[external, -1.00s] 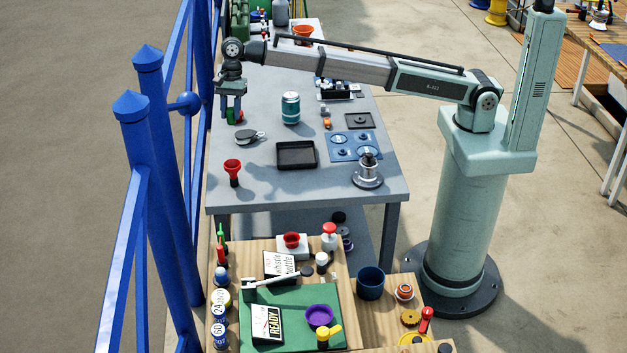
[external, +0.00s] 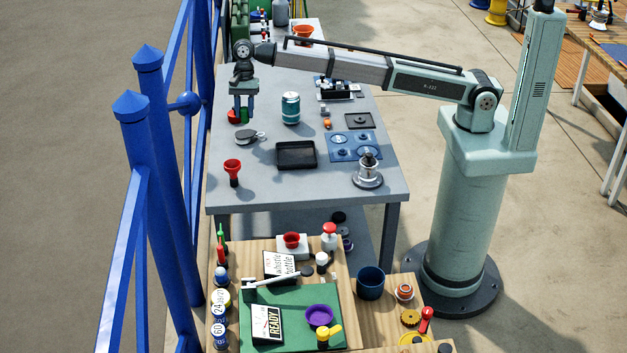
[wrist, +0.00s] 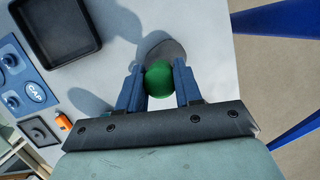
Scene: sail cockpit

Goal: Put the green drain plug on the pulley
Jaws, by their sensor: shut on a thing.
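The green drain plug (external: 245,117) is between the fingers of my gripper (external: 244,118), above the far left part of the grey table. In the wrist view my gripper (wrist: 159,88) is shut on the rounded green plug (wrist: 158,78). The dark grey object that looks like the pulley (external: 249,137) lies flat on the table, just in front of the gripper in the external view. In the wrist view the pulley (wrist: 168,47) shows just beyond the plug, which partly covers it. The plug appears held above the table, apart from the pulley.
A teal can (external: 290,108) stands right of the gripper. A black tray (external: 296,155) and a red funnel-like item (external: 232,170) are nearer the camera. A red item (external: 233,117) shows beside the fingers. Blue railing (external: 155,150) runs along the left edge.

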